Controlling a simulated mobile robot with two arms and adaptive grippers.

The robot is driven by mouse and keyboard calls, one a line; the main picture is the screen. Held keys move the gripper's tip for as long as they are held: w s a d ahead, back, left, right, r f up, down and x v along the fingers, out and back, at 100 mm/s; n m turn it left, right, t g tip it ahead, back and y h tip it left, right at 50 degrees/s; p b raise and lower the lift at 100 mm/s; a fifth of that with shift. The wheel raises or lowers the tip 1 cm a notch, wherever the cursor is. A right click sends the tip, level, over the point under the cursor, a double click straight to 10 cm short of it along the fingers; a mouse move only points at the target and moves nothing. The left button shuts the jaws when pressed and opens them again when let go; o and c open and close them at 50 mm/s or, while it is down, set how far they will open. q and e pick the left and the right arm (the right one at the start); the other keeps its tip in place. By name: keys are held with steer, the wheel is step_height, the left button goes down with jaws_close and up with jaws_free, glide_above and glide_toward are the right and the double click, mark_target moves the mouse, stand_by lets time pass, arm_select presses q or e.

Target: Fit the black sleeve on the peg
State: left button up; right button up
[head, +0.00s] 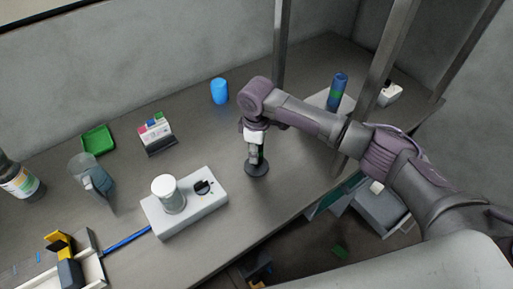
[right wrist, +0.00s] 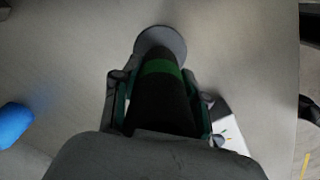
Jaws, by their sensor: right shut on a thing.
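My right gripper (head: 256,152) is shut on a dark upright cylinder, which I take as the black sleeve. In the right wrist view the black sleeve (right wrist: 162,100) has a green band near its far end and sits between the two fingers of the gripper (right wrist: 163,95). A round grey disc (head: 257,170) lies on the table right below it; the disc also shows beyond the sleeve's far end in the right wrist view (right wrist: 160,40). Whether the sleeve touches the disc, I cannot tell. No bare peg can be made out for certain. My left gripper is not in view.
A white block (head: 190,222) with a pale cylinder (head: 168,195) and a black knob (head: 203,187) stands left of the gripper. A blue cup (head: 219,91), a green tray (head: 98,139) and a blue bottle (head: 337,92) stand farther off. Metal posts (head: 385,75) rise near my right arm.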

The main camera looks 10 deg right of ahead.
steer(key=shift+f+b, duration=0.35)
steer(key=shift+f, duration=0.65)
steer(key=o, duration=1.3)
steer(key=shift+c, duration=0.2)
step_height(320, 180, up, 12)
steer(key=shift+r, duration=0.1)
